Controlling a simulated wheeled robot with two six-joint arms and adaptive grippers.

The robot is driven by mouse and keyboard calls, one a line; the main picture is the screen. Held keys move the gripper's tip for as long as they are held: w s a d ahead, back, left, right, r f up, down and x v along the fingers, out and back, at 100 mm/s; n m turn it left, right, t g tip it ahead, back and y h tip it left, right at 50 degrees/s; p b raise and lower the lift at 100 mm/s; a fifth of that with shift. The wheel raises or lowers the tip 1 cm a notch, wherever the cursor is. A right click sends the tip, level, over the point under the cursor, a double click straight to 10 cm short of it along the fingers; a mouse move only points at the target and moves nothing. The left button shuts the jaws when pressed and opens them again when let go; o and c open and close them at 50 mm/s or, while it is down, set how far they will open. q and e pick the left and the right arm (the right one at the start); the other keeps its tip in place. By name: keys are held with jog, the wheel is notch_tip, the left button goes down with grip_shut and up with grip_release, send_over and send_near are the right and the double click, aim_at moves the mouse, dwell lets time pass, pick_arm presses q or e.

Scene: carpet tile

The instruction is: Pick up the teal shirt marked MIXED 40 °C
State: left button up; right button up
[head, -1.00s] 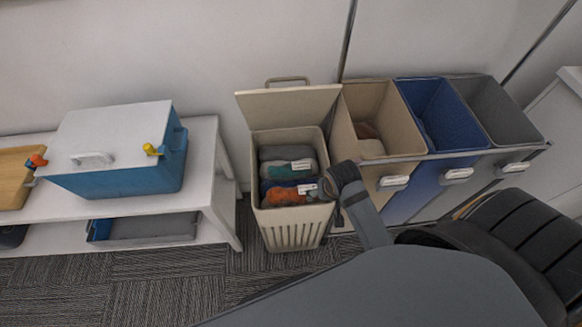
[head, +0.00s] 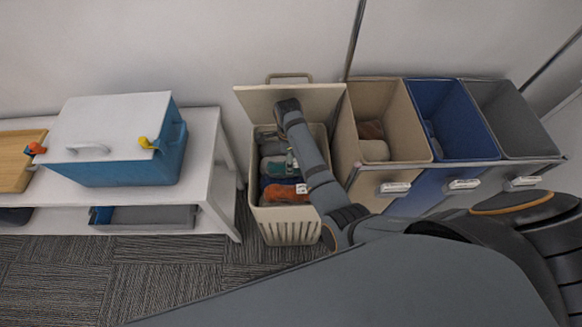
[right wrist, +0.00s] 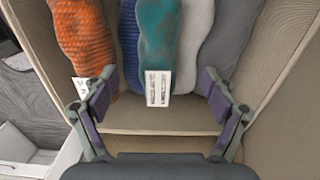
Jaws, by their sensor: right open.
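The teal shirt (right wrist: 159,38) lies among other clothes in the beige hamper (head: 291,226), with a white tag (right wrist: 158,88) at its near end. The tag's print is too small to read. My right gripper (right wrist: 157,77) is open, its fingers on either side of the tag and apart from the shirt. In the head view the right gripper (head: 283,150) is over the hamper, and my arm hides part of the clothes. My left gripper is in neither view.
An orange garment (right wrist: 84,40) lies left of the teal shirt, with blue and grey ones beside it. The hamper's raised lid (head: 325,105) stands behind. Beige (head: 344,135), blue (head: 455,125) and grey (head: 510,125) bins stand right; a white shelf (head: 205,140) stands left.

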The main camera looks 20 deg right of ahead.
notch_tip(320, 180, down, 7)
jog(key=shift+s+d+f+b, duration=0.1)
jog(key=shift+s+b, duration=0.05)
jog(key=shift+b, duration=0.55)
jog(key=shift+c, duration=0.4)
jog(key=c, duration=1.3)
